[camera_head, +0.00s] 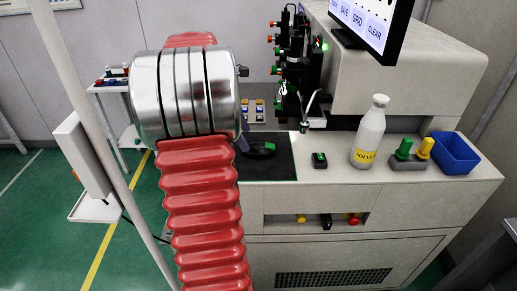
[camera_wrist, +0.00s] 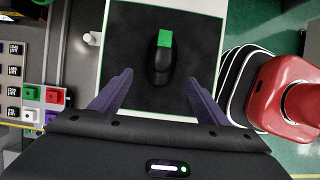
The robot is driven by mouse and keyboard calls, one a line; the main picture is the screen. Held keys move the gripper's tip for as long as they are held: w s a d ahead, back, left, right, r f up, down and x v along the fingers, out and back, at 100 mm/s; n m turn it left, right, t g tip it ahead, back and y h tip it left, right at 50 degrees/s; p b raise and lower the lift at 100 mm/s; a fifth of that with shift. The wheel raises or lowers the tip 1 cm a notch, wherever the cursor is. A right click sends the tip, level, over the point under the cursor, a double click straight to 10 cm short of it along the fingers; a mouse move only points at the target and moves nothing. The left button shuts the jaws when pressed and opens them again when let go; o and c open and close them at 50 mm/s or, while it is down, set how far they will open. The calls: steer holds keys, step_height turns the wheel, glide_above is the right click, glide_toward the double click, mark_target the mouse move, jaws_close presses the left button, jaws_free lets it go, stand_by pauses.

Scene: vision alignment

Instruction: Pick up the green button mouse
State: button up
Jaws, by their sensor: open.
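The black mouse with a green button (camera_wrist: 160,66) lies on a dark mat (camera_wrist: 128,40) with a green and white border. In the head view the mouse (camera_head: 262,149) shows just right of my arm, on the counter. My gripper (camera_wrist: 160,78) is open, with one purple finger to each side of the mouse's near end in the wrist view. Nothing is between the fingers' inner faces and the mouse, and I see no contact. The height of the fingers above the mat is hard to tell. In the head view my arm hides most of the gripper.
A small black block with a green top (camera_head: 319,160), a white solvent bottle (camera_head: 369,133), a green-and-yellow button stand (camera_head: 409,155) and a blue bin (camera_head: 455,153) stand right of the mat. A black machine (camera_head: 296,65) rises behind. Colored buttons (camera_wrist: 31,105) lie left in the wrist view.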

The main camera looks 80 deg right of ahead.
mark_target(250, 145)
steer(key=shift+f, duration=0.1)
steer(key=shift+x, duration=2.5)
steer(key=shift+s, duration=0.1)
steer(key=shift+c, duration=0.6)
steer(key=c, duration=1.1)
